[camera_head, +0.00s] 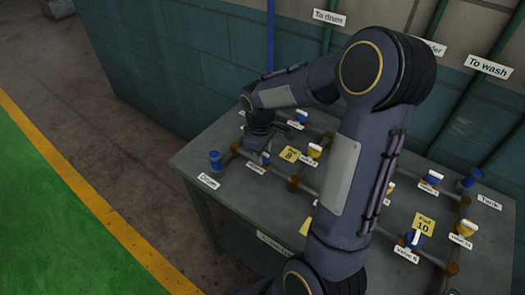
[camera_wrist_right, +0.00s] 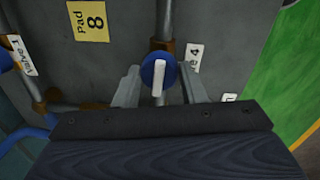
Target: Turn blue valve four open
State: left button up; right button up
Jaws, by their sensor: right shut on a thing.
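Blue valve four (camera_wrist_right: 158,74) shows in the right wrist view as a round blue knob with a white bar across it. The bar lies roughly in line with the brown-jointed pipe behind it. Its label (camera_wrist_right: 194,56), partly covered, ends in "4". My right gripper (camera_wrist_right: 160,88) has one finger on each side of the knob and is shut on it. In the head view my right gripper (camera_head: 262,140) reaches down to the left part of the table, and the gripper and arm mostly hide the valve there. My left gripper is not in view.
The grey table (camera_head: 230,207) carries pipes and several other blue or yellow valves. A yellow Pad 8 card (camera_head: 290,154) lies near my right gripper, a Pad 10 card (camera_head: 423,224) farther right. A blue capped post (camera_head: 214,160) stands at the left corner. A wall is behind.

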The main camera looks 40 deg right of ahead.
jog(key=shift+n, duration=0.4)
jog(key=o, duration=1)
jog(key=shift+r, duration=0.1)
jog(key=r, duration=0.7)
jog(key=shift+s+a+r, duration=0.1)
jog(key=shift+a+r, duration=0.15)
jog(key=shift+r, duration=0.1)
